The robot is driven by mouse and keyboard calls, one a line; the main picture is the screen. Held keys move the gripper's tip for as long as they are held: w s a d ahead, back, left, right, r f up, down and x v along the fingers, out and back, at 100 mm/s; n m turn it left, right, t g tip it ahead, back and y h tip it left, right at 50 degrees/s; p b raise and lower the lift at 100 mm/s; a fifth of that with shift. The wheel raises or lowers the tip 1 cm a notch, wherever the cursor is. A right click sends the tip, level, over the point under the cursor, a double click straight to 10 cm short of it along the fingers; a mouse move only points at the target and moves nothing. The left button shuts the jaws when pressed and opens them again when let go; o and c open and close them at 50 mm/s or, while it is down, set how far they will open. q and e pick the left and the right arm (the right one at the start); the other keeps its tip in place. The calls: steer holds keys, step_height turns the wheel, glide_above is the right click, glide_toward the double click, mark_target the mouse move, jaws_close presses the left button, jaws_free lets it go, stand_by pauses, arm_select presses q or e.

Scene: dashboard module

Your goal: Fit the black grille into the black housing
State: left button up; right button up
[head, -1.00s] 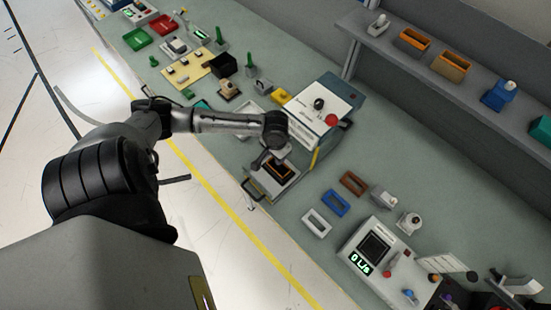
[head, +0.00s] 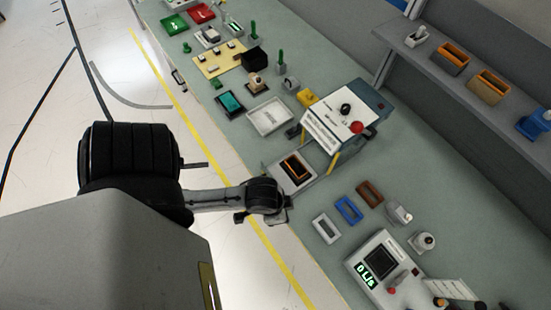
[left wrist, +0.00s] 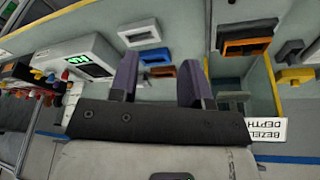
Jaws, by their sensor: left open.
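My left gripper (head: 268,212) is open near the bench's front edge in the head view, left of the bezel frames. In the left wrist view its two fingers (left wrist: 158,68) stand apart with nothing gripped between them. An orange-edged rectangular piece with a dark inside (head: 295,167) sits on the pale tray at the front of the white machine, apart from my gripper. It also shows at the upper right in the left wrist view (left wrist: 247,36). A black block (head: 254,58) stands farther back. I cannot tell which piece is the black grille or black housing. My right gripper is not in view.
The white machine (head: 340,116) stands behind the tray. White (head: 326,228), blue (head: 349,210) and brown (head: 370,194) frames lie on the bench. A display unit (head: 382,270) is at the lower right. A shelf (head: 455,80) with orange boxes runs above.

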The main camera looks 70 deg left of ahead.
arm_select(q)
steer(key=shift+s+d+r+y, duration=0.2)
steer(key=shift+s+r+y, duration=0.1)
steer(key=shift+s+r, duration=0.55)
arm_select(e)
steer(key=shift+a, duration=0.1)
arm_select(q)
steer(key=shift+s+f, duration=0.1)
steer(key=shift+f, duration=0.05)
